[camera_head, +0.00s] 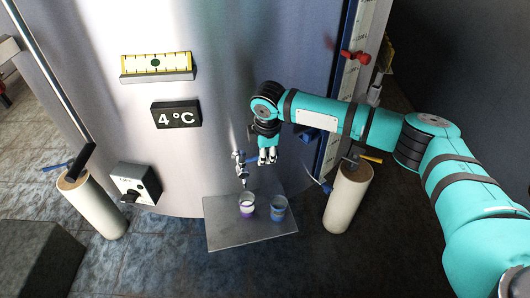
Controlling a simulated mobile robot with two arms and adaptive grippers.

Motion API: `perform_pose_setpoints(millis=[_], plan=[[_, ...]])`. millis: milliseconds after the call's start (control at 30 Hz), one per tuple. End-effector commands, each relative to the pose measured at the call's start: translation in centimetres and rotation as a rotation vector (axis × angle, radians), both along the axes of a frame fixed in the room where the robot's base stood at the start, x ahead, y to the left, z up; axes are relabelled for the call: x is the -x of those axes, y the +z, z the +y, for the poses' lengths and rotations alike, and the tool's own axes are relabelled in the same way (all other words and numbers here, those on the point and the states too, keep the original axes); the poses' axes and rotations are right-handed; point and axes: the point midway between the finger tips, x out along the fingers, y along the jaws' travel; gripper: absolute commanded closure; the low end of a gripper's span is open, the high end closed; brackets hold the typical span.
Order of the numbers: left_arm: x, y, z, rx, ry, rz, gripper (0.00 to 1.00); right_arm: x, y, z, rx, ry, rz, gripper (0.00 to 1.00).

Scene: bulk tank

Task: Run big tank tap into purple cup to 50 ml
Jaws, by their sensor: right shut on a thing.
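The big steel tank (215,100) fills the middle of the view. Its small metal tap (240,170) sits low on the front, with the spout pointing down. The purple cup (247,210) stands upright under the spout on a grey shelf (230,238). White shows in the cup; I cannot read its level or whether a stream is falling. My right gripper (268,158) is just right of the tap, above the cups, shut on what looks like the tap's handle, whose grip is mostly hidden by the fingers. My left gripper is out of view.
A blue cup (279,212) stands close right of the purple one. Pale posts stand at left (92,205) and right (348,195) of the shelf. A control box with a knob (137,184) is low left. A 4 °C display (176,115) is above.

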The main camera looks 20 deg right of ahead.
Motion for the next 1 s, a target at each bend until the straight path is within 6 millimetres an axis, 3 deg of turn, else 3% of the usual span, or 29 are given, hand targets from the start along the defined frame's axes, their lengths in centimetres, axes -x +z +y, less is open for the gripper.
perform_pose_setpoints(millis=[400, 433, 600, 867, 1000], plan=[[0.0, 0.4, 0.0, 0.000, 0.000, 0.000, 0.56, -0.6, 0.2, 0.0, -0.002, 0.067, -0.007, 1.00], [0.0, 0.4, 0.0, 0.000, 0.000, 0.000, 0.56, -0.6, 0.2, 0.0, -0.003, 0.067, -0.007, 0.79], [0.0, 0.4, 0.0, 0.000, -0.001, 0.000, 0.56, -0.6, 0.2, 0.0, -0.002, 0.067, -0.006, 0.57], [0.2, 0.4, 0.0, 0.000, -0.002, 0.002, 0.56, -0.5, 0.1, 0.0, -0.001, 0.066, -0.004, 0.56], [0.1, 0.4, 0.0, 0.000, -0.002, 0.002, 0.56, -0.4, 1.2, 0.0, -0.003, 0.067, -0.006, 0.56]])
